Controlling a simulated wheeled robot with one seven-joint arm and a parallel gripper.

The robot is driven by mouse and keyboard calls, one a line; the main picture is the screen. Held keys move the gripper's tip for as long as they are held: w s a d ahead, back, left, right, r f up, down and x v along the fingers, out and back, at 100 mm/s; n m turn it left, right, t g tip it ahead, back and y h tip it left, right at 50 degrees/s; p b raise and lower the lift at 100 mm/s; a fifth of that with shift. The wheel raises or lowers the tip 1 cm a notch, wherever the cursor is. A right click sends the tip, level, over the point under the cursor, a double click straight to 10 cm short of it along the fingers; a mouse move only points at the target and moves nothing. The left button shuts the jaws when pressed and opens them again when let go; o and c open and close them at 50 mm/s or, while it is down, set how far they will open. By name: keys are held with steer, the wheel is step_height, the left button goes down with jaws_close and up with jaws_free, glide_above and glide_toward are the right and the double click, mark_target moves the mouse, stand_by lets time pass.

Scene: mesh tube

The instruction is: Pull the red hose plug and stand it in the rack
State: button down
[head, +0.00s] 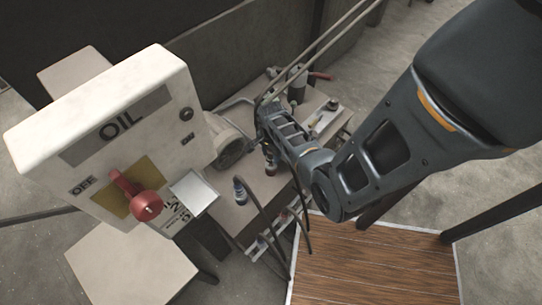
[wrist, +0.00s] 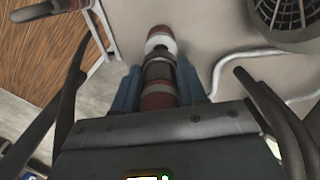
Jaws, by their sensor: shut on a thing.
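The red hose plug (wrist: 158,97) shows in the wrist view as a dark cylinder with dull red bands, between my blue fingertips. My gripper (wrist: 158,85) is shut on it. A white ring (wrist: 160,43) and a further red part sit at its far end; I cannot tell whether it is still seated. In the head view, the plug's reddish lower part (head: 271,166) shows below my gripper (head: 269,150), over the grey bench. A bluish plug (head: 240,188) with a dark hose stands to its left. A pale rack-like strip (head: 262,244) with small coloured marks runs along the bench's near edge, partly hidden by hoses.
A white OIL box (head: 100,130) with a red lever (head: 140,195) stands at left. A round vent (head: 228,150) is beside it. Dark hoses (head: 272,225) loop over the bench edge. A wood-topped table (head: 370,265) is at lower right, its visible top clear.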

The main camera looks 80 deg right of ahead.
steer(key=shift+r+p, duration=0.75)
steer(key=shift+r, duration=0.15)
stand_by(0.8)
